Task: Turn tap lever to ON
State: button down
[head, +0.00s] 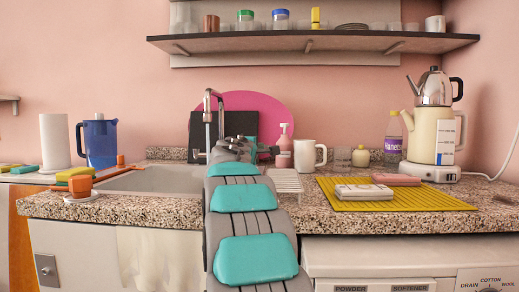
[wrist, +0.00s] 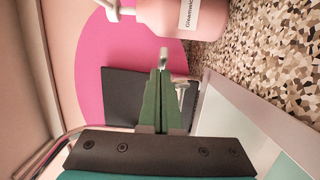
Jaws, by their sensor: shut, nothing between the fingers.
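The tap (head: 207,112) is a chrome upright spout at the back of the sink, just left of my arm in the head view. In the wrist view, my gripper (wrist: 160,73) has its two green fingers pressed together, with nothing between them. A small metal knob-like end (wrist: 163,55) shows just beyond the fingertips, and another metal piece (wrist: 182,88) lies right beside them. These look like tap parts; I cannot tell which is the lever, its ON or OFF position, or whether the fingers touch it. In the head view, my arm hides much of the tap's base.
A pink bottle (wrist: 182,14) stands close beyond my fingertips. A dark board (head: 240,124) and a pink disc (head: 270,108) stand behind the tap. The sink (head: 150,180) is left of my arm.

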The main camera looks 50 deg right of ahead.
jog(key=w+b+v, duration=0.1)
jog(key=b+v, duration=0.1)
jog(key=v, duration=1.1)
jog(key=shift+w+a, duration=0.15)
jog(key=shift+a, duration=0.15)
